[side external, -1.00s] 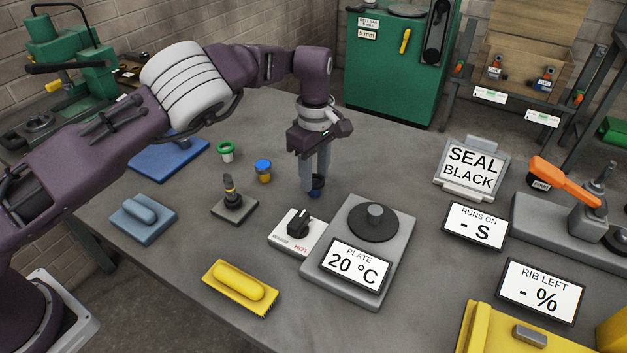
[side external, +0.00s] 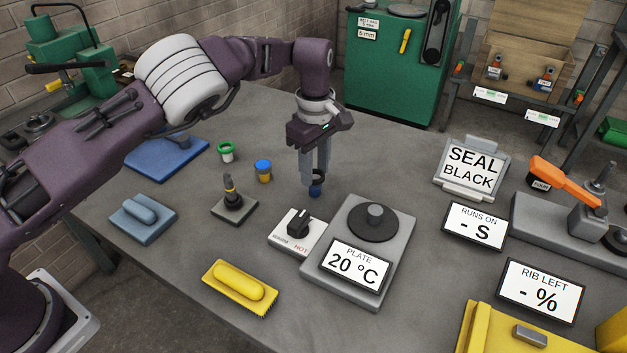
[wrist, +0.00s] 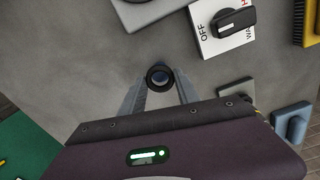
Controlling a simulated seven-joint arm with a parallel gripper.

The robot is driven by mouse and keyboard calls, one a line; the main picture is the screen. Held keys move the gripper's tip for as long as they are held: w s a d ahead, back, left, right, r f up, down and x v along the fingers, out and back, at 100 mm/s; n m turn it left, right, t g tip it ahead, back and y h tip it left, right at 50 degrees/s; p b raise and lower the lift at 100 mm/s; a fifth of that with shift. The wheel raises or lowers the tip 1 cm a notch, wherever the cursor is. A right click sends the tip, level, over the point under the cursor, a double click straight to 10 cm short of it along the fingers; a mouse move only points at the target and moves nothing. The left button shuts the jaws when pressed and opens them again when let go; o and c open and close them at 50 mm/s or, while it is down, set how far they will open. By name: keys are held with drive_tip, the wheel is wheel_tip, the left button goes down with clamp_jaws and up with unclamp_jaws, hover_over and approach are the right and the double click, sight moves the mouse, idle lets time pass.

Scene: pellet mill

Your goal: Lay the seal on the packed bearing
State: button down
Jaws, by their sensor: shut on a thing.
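My gripper (side external: 315,176) is shut on a black ring, the black seal (side external: 319,175), just above a small blue holder (side external: 315,191). A dark square stand (side external: 234,208) with an upright post and a yellow band is to the left. I cannot tell for sure whether the packed bearing is on it. A sign (side external: 472,168) reads "SEAL BLACK".
A green-ringed holder (side external: 226,152) and a blue-topped yellow holder (side external: 263,171) stand left of my gripper. A switch box (side external: 297,233) and a hot plate reading 20 °C (side external: 345,285) are in front. A yellow brush (side external: 240,287) lies nearer. Bare table separates the gripper and the dark stand.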

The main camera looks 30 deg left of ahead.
drive_tip(key=shift+r, duration=2.85)
drive_tip(key=shift+a, duration=0.1)
drive_tip(key=s+a+r+m, duration=0.1)
drive_tip(key=s+a+m, duration=1.2)
drive_tip(key=a+m, duration=0.2)
drive_tip(key=shift+s+a+r+m, duration=0.3)
drive_tip(key=shift+a+m, duration=0.1)
drive_tip(key=shift+a, duration=0.8)
drive_tip(key=shift+w, duration=0.1)
drive_tip(key=w+d+r+m, duration=0.1)
drive_tip(key=w+d+r, duration=0.1)
drive_tip(key=w, duration=0.4)
drive_tip(key=w+d+r+m, duration=0.1)
drive_tip(key=w+d, duration=0.2)
drive_tip(key=w, duration=0.2)
drive_tip(key=shift+w+r, duration=0.4)
